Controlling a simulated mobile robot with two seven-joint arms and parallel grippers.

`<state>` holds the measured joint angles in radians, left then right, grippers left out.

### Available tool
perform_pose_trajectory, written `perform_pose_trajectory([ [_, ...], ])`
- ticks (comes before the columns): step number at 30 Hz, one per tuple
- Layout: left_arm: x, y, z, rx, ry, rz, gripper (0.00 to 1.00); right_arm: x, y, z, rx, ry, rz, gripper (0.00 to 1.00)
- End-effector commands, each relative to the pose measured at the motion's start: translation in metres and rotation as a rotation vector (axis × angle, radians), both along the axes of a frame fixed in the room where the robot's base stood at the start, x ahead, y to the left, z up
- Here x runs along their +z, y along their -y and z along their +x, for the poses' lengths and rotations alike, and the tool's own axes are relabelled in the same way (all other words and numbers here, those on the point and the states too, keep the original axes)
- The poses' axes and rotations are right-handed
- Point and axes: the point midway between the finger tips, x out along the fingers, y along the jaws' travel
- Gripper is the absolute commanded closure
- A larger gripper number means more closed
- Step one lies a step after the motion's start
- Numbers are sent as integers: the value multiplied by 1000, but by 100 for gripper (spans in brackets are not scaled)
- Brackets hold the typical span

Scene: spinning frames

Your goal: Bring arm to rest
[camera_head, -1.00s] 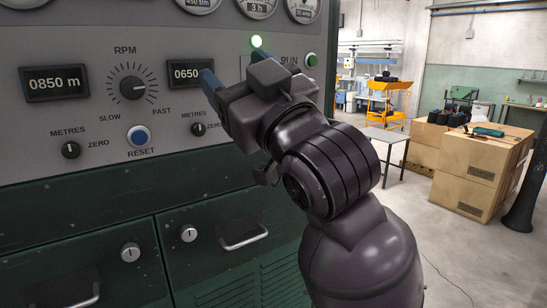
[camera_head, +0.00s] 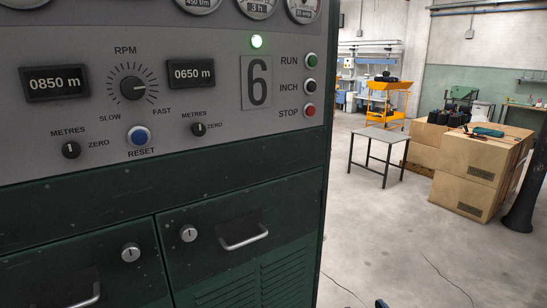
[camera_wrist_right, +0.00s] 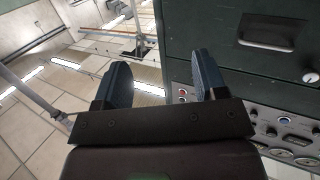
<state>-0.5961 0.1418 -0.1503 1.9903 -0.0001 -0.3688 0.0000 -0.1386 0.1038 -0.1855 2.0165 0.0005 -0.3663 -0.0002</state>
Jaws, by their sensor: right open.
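My right gripper (camera_wrist_right: 163,82) is open and empty in the right wrist view. Its two blue-grey fingers stand apart with nothing between them. In the head view only a small dark blue tip, probably of this gripper, shows at the bottom edge, right of the machine. The rest of the right arm is out of that view. The control panel (camera_head: 225,120) is unobstructed, with its dials, displays and buttons in sight. In the wrist view the panel (camera_wrist_right: 290,125) lies at the lower right, upside down and apart from the fingers. My left gripper is not in view.
The green cabinet (camera_head: 290,215) with drawers fills the left side of the head view. Open floor (camera_head: 400,235) lies to its right. A small grey table (camera_head: 378,136) and stacked cardboard boxes (camera_head: 470,172) stand farther back. A dark post (camera_head: 525,185) stands at the far right.

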Motion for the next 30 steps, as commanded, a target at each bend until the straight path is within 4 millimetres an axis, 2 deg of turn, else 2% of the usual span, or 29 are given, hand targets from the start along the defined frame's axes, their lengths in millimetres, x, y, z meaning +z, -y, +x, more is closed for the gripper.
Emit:
perform_pose_trajectory([
  [1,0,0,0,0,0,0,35,-29,13,-18,-23,-62,-8,35],
  [6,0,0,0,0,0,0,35,-103,49,-81,-87,-235,-34,35],
  [9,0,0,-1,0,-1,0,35,-135,64,-121,-116,-322,-45,35],
  [12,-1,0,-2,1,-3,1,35,-157,74,-155,-137,-390,-51,35],
  [15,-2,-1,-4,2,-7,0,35,-171,79,-179,-149,-438,-54,35],
  [18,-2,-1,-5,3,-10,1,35,-178,81,-192,-156,-463,-55,35],
  [30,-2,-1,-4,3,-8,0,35,-181,82,-197,-158,-472,-54,35],
])
